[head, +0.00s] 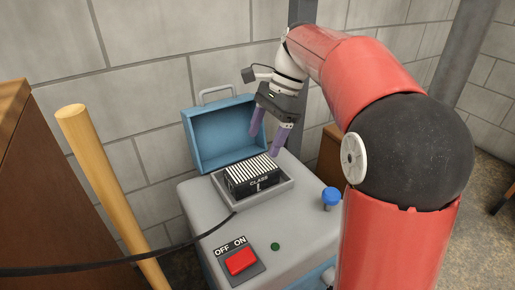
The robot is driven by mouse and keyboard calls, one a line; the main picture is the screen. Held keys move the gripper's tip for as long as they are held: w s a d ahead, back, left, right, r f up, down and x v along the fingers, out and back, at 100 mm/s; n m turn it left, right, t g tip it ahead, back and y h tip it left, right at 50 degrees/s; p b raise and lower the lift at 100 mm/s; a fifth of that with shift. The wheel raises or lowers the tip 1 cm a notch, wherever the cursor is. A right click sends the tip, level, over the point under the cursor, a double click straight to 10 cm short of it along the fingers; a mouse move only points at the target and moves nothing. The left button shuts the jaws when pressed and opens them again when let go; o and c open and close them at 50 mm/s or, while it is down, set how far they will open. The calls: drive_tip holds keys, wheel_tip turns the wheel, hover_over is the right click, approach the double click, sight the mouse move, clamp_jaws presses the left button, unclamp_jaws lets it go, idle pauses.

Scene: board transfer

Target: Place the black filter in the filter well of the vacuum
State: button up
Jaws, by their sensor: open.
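The black filter (256,186), with white pleats on top and a "CLASS" label on its front, sits in the filter well (282,196) of the grey vacuum (202,192). It looks roughly level, with a gap at its right side; its seating at the bottom is hidden. My gripper (262,145) is open and empty, its two purple fingers pointing down above and behind the filter, apparently clear of it. The vacuum's blue lid (222,137) stands open behind the well.
A black hose or cable (120,260) crosses at left, near a wooden pole (92,155). A block wall (150,60) stands close behind.

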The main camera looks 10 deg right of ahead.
drive_tip(key=s+d+f+n+t+h, duration=0.1)
drive_tip(key=s+d+f+n+t, duration=0.1)
drive_tip(key=s+n, duration=0.2)
drive_tip(key=s+d+f+n+t+h, duration=0.1)
drive_tip(key=s+n, duration=0.4)
drive_tip(key=s, duration=0.5)
drive_tip(key=s+d+f+n+t+h, duration=0.2)
drive_tip(key=s+d+f+n+t, duration=0.1)
drive_tip(key=s, duration=0.4)
drive_tip(key=shift+f+n+t, duration=0.55)
drive_tip(key=shift+n+t, duration=0.15)
wheel_tip(320, 180, up, 6)
drive_tip(key=p, duration=0.6)
drive_tip(key=shift+f, duration=0.15)
